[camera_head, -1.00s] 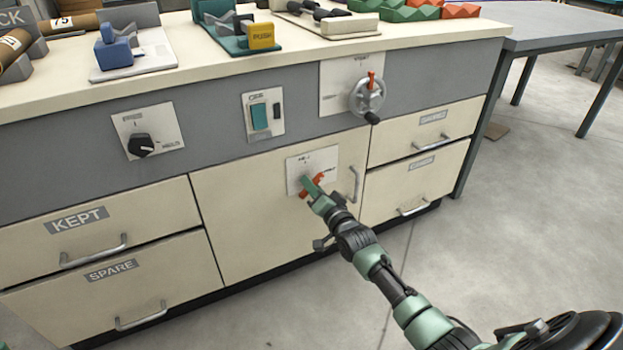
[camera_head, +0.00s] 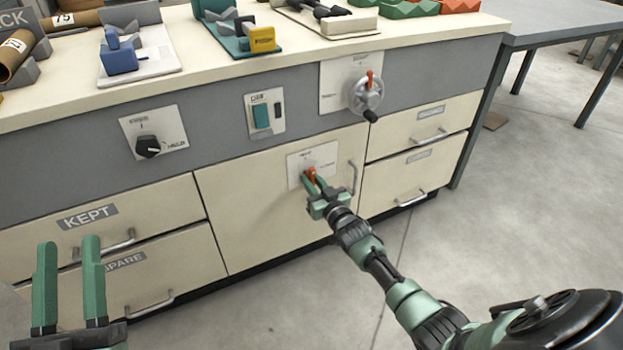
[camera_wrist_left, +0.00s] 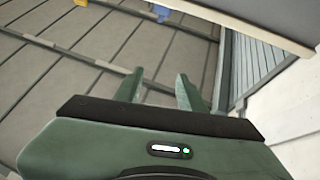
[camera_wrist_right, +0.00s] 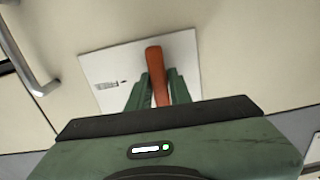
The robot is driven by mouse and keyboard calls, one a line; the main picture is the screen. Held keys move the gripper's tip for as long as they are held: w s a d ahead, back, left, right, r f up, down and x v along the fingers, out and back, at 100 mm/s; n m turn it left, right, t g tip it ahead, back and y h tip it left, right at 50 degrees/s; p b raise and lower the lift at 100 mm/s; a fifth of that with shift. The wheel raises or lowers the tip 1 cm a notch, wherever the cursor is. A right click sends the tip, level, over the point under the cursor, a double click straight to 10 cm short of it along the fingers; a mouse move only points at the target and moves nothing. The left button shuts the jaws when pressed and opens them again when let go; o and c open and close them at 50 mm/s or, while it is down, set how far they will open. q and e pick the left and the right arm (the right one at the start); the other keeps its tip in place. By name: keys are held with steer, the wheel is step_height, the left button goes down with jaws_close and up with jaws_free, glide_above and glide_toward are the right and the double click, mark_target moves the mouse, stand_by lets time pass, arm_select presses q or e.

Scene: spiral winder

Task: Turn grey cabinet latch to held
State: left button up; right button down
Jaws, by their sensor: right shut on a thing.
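The cabinet latch is an orange-red handle (camera_head: 311,173) on a white label plate (camera_head: 326,159), set on the cream door of the grey cabinet. In the right wrist view the handle (camera_wrist_right: 157,75) stands between the green fingers, in front of its plate (camera_wrist_right: 98,68). My right gripper (camera_head: 311,184) is shut on the handle; its fingers hide the lower part. The plate's small lettering is too blurred to read. My left gripper (camera_head: 70,250) is at the lower left in the head view, open and empty, in front of the drawers. It is also open in the left wrist view (camera_wrist_left: 157,85).
A black rotary knob (camera_head: 148,146), a teal switch (camera_head: 261,115) and a crank wheel (camera_head: 366,94) are on the grey panel above. A door handle (camera_head: 353,177) is just right of the latch. The KEPT drawer (camera_head: 150,206) is on the left. Open floor lies at right.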

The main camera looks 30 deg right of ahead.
arm_select(q)
steer(key=shift+w+f+g, duration=0.3)
steer(key=shift+f, duration=0.2)
arm_select(e)
steer(key=shift+n, duration=0.4)
steer(key=c, duration=1.4)
jaws_free()
steer(key=shift+o, duration=0.2)
